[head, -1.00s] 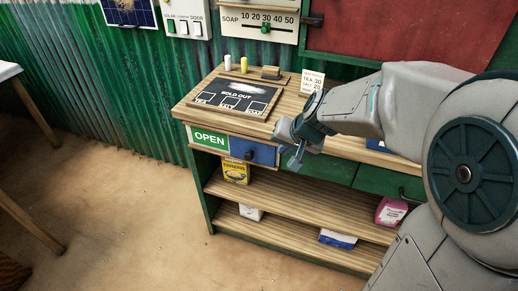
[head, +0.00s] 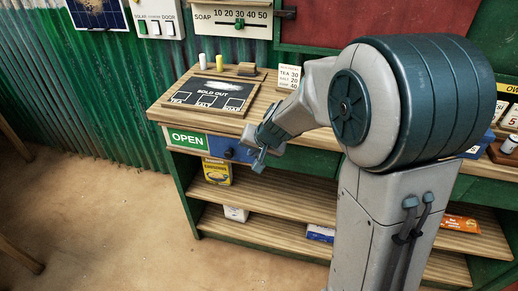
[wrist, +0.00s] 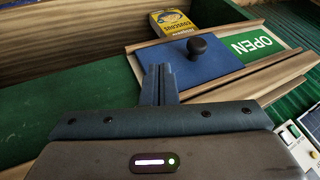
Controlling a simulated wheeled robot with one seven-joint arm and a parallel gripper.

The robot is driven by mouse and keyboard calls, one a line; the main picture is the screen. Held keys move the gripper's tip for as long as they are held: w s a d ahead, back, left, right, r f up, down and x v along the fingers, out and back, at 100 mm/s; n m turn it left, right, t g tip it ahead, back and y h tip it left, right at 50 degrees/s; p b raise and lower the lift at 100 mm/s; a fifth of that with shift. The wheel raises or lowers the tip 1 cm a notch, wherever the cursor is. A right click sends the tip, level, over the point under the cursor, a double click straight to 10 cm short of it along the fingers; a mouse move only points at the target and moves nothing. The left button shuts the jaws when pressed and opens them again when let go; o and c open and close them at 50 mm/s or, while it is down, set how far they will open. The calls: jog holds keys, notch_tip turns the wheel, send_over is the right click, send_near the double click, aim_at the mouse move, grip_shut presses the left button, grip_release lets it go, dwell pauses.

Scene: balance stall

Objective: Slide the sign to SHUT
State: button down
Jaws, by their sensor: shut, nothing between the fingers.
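The sign on the front of the counter shows a green OPEN face (head: 187,139) at its left. A blue sliding panel (head: 216,146) with a dark round knob (head: 228,153) covers its right part. In the wrist view the OPEN face (wrist: 252,42) is at the right, with the blue panel (wrist: 165,61) and the knob (wrist: 197,45) left of it, between wooden rails. My gripper (head: 260,161) is by the panel's right end in the head view. In the wrist view my gripper (wrist: 158,72) is shut and empty, its fingertips close below the panel; I cannot tell whether they touch it.
The wooden counter (head: 165,108) holds a SOLD OUT board (head: 212,93) and a price card (head: 289,78). A yellow couscous box (head: 217,172) stands on the shelf under the sign. Open floor (head: 110,220) lies to the left.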

aim_at(239, 153)
jog(key=w+a+f, duration=0.1)
jog(key=a+f, duration=0.1)
jog(key=a, duration=0.1)
jog(key=shift+w+f, duration=0.15)
jog(key=shift+w, duration=0.25)
jog(key=shift+w+a+f+p, duration=0.1)
jog(key=shift+w+a+p, duration=0.1)
jog(key=shift+a, duration=0.15)
jog(key=shift+w+a+f+p, duration=0.1)
jog(key=shift+a+p, duration=0.1)
jog(key=shift+a, duration=0.15)
jog(key=shift+d, duration=0.15)
